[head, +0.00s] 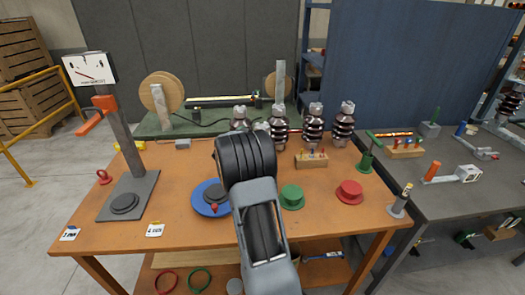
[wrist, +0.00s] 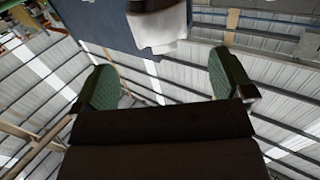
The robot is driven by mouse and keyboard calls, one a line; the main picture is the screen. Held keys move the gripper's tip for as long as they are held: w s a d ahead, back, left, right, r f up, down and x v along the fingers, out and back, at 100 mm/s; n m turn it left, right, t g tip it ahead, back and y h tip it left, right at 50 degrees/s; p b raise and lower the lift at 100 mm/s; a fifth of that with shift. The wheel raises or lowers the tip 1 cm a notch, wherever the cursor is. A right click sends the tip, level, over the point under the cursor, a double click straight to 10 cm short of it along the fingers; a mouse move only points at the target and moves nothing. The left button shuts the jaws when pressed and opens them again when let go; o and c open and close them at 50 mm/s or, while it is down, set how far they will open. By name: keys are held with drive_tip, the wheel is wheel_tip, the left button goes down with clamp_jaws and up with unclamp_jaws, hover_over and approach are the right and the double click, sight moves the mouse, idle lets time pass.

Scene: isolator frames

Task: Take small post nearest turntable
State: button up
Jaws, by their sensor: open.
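Several brown ribbed posts with grey metal caps stand upright in a row at the back of the orange table. The leftmost post (head: 240,115) has its lower part hidden by my arm; the second post (head: 278,122) is just right of it. Two more posts, the third (head: 313,122) and the rightmost (head: 344,122), stand farther right. A blue disc (head: 202,207), likely the turntable, lies left of my arm, partly covered by it. My gripper (wrist: 163,80) shows in the wrist view with its green-padded fingers wide apart and nothing between them. The head view does not show its fingers.
A green knob (head: 292,194) and a red knob (head: 350,190) lie right of my arm. A wooden block (head: 311,160) with small pegs sits before the posts. A gauge stand (head: 127,140) rises at left. The wrist view mostly shows the roof.

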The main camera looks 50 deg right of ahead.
sight(263, 125)
drive_tip(key=shift+p+x, duration=1.15)
drive_tip(key=shift+x, duration=2.7)
drive_tip(key=shift+f, duration=0.15)
drive_tip(key=shift+c, duration=0.2)
drive_tip(key=c, duration=1.8)
drive_tip(key=shift+r, duration=0.45)
clamp_jaws()
drive_tip(key=shift+w+d, duration=0.1)
